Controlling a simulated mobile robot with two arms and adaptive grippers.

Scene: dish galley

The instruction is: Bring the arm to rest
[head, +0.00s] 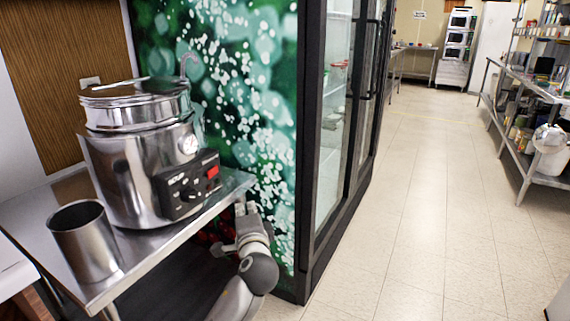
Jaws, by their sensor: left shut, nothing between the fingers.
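My left gripper (243,210) shows at the lower middle, just right of the steel table's front corner. It is shut, with nothing seen in its fingers. Its arm reaches up from the bottom edge. The fingertips are close to the table edge; I cannot tell whether they touch it. My right gripper is not in view.
A steel table (165,247) at left bears a soup warmer (128,165) and a steel cup (84,243). A glass-door fridge (335,130) with a green patterned side stands beyond. Shelving (524,140) lines the right. The tiled floor (425,210) between is clear.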

